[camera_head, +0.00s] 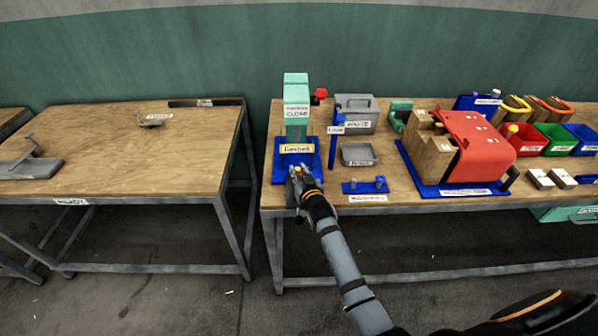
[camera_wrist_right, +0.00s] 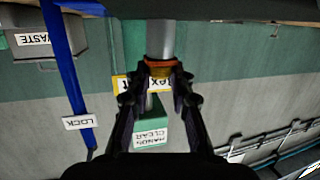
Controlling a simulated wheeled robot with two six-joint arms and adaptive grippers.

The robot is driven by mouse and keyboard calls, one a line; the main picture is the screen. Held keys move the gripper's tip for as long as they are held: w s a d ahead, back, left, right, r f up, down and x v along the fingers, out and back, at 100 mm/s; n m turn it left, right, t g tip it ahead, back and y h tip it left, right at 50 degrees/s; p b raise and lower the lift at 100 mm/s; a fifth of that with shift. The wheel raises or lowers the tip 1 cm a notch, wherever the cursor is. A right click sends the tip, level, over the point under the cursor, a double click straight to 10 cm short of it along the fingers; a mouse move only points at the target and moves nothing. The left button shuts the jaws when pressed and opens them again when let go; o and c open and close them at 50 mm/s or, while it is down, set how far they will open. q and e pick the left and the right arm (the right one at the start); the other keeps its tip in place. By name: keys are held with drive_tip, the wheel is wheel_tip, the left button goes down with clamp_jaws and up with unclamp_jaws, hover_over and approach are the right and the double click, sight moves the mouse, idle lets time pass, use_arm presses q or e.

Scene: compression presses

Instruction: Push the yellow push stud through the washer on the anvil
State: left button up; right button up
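The press stands at the left end of the right table, with a green frame (camera_head: 296,92) and a blue base (camera_head: 312,160). My right gripper (camera_head: 297,173) is at its front. In the wrist view, which is upside down, the gripper's fingertips (camera_wrist_right: 161,72) close in on both sides of a small yellow-orange piece, the push stud (camera_wrist_right: 160,66). The stud is in line with a grey cylinder (camera_wrist_right: 160,40), probably the anvil, and seems to meet its end. A small yellow spot also shows at the fingers in the head view. I cannot make out the washer. My left gripper is out of view.
Right of the press stand a blue lock post (camera_head: 331,150), a grey waste bin (camera_head: 357,112), a grey tray (camera_head: 358,154) and a blue holder (camera_head: 364,187). Further right are a red-covered fixture (camera_head: 478,145) and coloured bins (camera_head: 557,138). A separate table (camera_head: 130,165) is at left.

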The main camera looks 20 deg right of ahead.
drive_tip(key=o, duration=0.5)
drive_tip(key=s, duration=0.4)
drive_tip(key=s+r, duration=0.1)
drive_tip(key=s, duration=0.3)
drive_tip(key=s+r, duration=0.1)
drive_tip(key=s, duration=0.2)
drive_tip(key=shift+s+a+r, duration=0.2)
drive_tip(key=shift+s+r, duration=0.05)
drive_tip(key=shift+s, duration=0.15)
